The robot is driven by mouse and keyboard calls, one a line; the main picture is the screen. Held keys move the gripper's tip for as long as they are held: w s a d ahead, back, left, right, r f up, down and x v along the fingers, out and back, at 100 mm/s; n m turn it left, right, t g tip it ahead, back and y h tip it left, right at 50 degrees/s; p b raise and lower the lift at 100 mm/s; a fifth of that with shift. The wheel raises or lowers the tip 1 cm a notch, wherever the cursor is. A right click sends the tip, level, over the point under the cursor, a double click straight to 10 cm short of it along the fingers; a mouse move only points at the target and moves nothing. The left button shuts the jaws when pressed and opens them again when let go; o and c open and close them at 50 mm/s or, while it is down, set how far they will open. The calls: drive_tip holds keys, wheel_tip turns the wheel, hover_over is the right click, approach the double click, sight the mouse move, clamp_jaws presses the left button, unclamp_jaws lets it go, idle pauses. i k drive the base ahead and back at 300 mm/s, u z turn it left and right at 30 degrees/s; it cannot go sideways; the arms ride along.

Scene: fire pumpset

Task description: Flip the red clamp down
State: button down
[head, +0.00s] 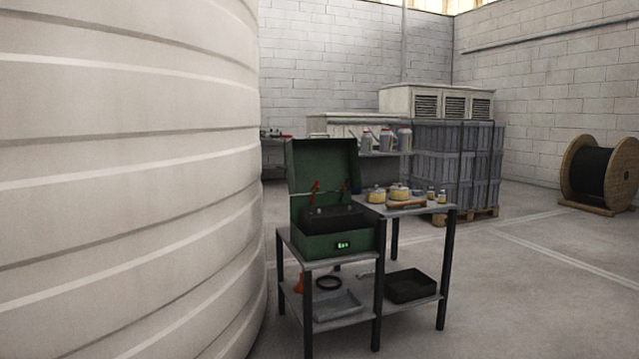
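A small red clamp (315,187) shows inside an open green box (309,245), left of the middle of the head view. It stands up above a black block (333,219) in the box, in front of the raised lid (320,165). Its fine shape is too small to tell. A second, darker slim part (347,185) with a bit of red stands to its right. The box has a lit green display (343,245) on its front. My gripper is not in view.
The box stands on a grey metal table (312,265) with a lower shelf. Yellowish containers (399,191) stand on its right part. A large white ribbed tank (130,180) fills the left. Floor at right is clear up to a cable spool (600,172).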

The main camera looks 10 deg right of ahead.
sight(316, 186)
drive_tip(key=z, duration=0.85)
drive_tip(key=i, duration=1.55)
drive_tip(key=u, duration=0.8)
drive_tip(key=i, duration=0.6)
drive_tip(key=u, duration=0.5)
